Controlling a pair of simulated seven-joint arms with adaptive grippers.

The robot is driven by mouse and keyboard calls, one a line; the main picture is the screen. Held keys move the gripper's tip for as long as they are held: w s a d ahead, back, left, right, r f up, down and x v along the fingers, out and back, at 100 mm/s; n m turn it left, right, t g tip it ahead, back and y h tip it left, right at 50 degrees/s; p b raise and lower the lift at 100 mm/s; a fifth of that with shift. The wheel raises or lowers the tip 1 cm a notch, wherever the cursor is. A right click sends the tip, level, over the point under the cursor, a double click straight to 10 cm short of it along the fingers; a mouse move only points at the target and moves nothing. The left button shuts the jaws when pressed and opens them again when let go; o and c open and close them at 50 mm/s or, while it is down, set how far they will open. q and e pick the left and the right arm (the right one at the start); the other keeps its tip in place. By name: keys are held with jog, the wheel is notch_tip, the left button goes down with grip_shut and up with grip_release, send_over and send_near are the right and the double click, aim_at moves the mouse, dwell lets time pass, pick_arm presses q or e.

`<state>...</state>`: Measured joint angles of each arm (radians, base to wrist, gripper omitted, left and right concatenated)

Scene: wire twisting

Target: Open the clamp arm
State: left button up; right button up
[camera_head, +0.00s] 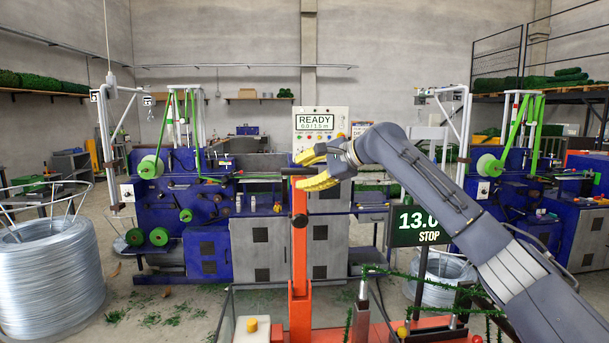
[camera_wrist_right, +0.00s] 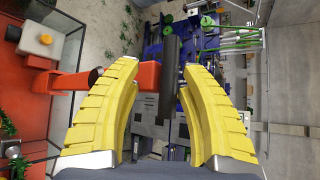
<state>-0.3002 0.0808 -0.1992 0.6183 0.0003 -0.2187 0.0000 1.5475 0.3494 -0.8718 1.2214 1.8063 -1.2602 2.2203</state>
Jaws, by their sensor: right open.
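The clamp arm is an upright orange lever (camera_head: 299,255) near the middle of the head view, with a dark bar handle (camera_head: 290,171) across its top. In the right wrist view its orange end (camera_wrist_right: 148,78) and the dark handle (camera_wrist_right: 173,62) show in the gap between my fingers, and the left-hand finger covers part of the orange arm. My right gripper (camera_head: 302,170) has yellow fingers, spread apart at the height of the handle. In the right wrist view, the right gripper (camera_wrist_right: 158,70) is open; I cannot tell if it touches the handle. My left gripper is not in view.
An orange base (camera_head: 400,331) with a yellow button (camera_head: 251,325) lies below the lever. A STOP display (camera_head: 420,225) stands under my right forearm. Blue machines (camera_head: 175,215) stand behind, and a wire coil (camera_head: 50,275) is at the left.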

jog(key=v, duration=1.2)
